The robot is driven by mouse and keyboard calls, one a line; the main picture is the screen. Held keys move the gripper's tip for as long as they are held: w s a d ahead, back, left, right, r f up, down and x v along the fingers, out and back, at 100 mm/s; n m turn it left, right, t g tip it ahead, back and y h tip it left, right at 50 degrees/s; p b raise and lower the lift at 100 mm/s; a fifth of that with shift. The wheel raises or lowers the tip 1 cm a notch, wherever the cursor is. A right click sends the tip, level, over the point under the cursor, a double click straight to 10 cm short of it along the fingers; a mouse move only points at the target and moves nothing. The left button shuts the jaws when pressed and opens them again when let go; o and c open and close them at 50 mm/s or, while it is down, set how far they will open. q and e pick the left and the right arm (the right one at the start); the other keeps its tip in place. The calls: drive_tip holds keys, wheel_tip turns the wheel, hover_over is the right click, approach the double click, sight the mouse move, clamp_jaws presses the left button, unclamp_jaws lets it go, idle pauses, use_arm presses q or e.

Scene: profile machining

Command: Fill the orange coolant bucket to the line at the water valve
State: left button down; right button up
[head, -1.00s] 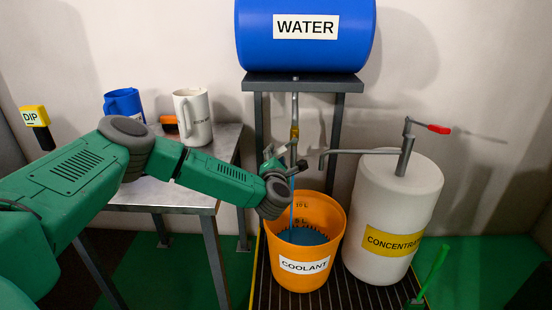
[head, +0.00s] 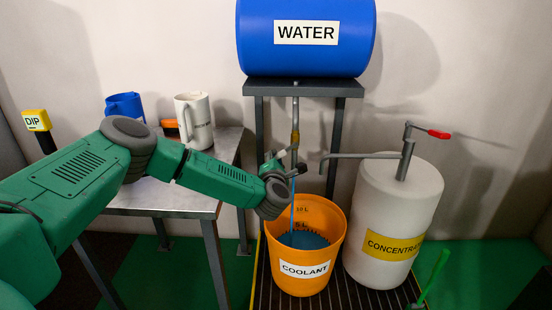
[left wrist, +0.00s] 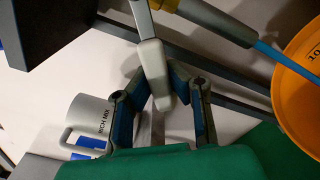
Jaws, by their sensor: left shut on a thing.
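The orange coolant bucket (head: 333,238) stands upright on a dark grate under the water valve (head: 295,138). A thin blue stream falls from the valve into it, and blue liquid (head: 303,240) lies inside near the lower 5 L mark, with the 10 L mark above. My left gripper (head: 280,162) is at the valve, partly hidden by its own wrist. In the left wrist view its fingers (left wrist: 160,95) are closed around the pale valve lever (left wrist: 153,62); the stream and the bucket rim (left wrist: 298,90) show at the right. My right gripper is not in view.
The blue water tank (head: 350,40) rests on a dark stand. A white concentrate drum (head: 395,205) with a spout and red-handled crank stands right of the bucket. A metal table (head: 170,200) at left holds a blue jug (head: 124,106) and a white jug (head: 196,125).

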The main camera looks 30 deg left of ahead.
use_arm(q)
drive_tip(key=r+m+p, duration=0.1)
drive_tip(key=m+p, duration=0.1)
drive_tip(key=m, duration=0.1)
drive_tip(key=r+m+p, duration=0.1)
drive_tip(key=p, duration=0.1)
drive_tip(key=shift+s+a+r, duration=0.25)
drive_tip(key=shift+s+r, duration=0.05)
drive_tip(key=shift+r+m+p, duration=0.4)
drive_tip(key=shift+m+p, duration=0.3)
drive_tip(key=shift+m, duration=0.4)
drive_tip(key=shift+s+r+m+p, duration=0.1)
drive_tip(key=shift+m+p, duration=0.2)
drive_tip(key=shift+m, duration=0.1)
drive_tip(key=c, duration=1.5)
unclamp_jaws()
drive_tip(key=shift+o, duration=0.2)
drive_tip(key=shift+d+r, duration=0.1)
drive_tip(key=shift+r, duration=0.05)
